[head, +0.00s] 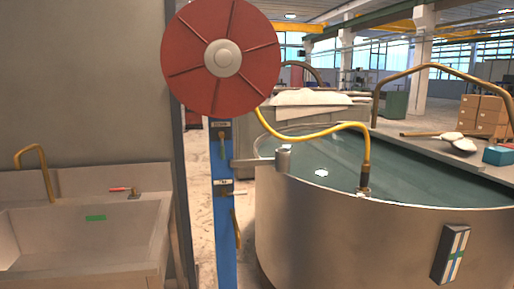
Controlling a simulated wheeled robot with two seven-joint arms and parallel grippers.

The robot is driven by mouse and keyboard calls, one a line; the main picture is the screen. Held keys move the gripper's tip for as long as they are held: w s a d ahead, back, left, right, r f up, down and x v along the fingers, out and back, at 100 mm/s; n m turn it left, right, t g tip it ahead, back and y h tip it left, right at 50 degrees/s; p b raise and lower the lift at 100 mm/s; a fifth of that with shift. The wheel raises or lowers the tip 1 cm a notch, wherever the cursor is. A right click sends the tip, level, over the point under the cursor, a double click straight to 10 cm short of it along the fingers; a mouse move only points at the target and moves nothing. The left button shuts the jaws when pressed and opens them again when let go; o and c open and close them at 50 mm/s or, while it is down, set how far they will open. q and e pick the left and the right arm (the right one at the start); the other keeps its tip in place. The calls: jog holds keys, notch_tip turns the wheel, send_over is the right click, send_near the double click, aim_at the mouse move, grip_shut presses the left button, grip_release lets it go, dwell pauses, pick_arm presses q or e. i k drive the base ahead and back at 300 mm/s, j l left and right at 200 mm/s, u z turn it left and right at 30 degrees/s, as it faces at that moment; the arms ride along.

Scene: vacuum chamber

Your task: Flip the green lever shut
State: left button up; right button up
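The green lever (222,147) is on the blue post (226,262), just under a small dark label plate (219,127). It looks upright, along the post. A second valve (232,193) with a brass-coloured handle sits lower on the same post, under another label plate (223,183); its handle points sideways to the right. The label writing is too small to read. Neither of my grippers is in the head view.
A large red hose reel (222,58) is above the post. Its yellow hose (310,137) runs to a round steel vat (340,235) on the right. A metal sink (85,245) with a red-handled tap (122,189) is on the left.

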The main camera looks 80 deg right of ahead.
aim_at(221, 134)
jog(key=z, duration=2.3)
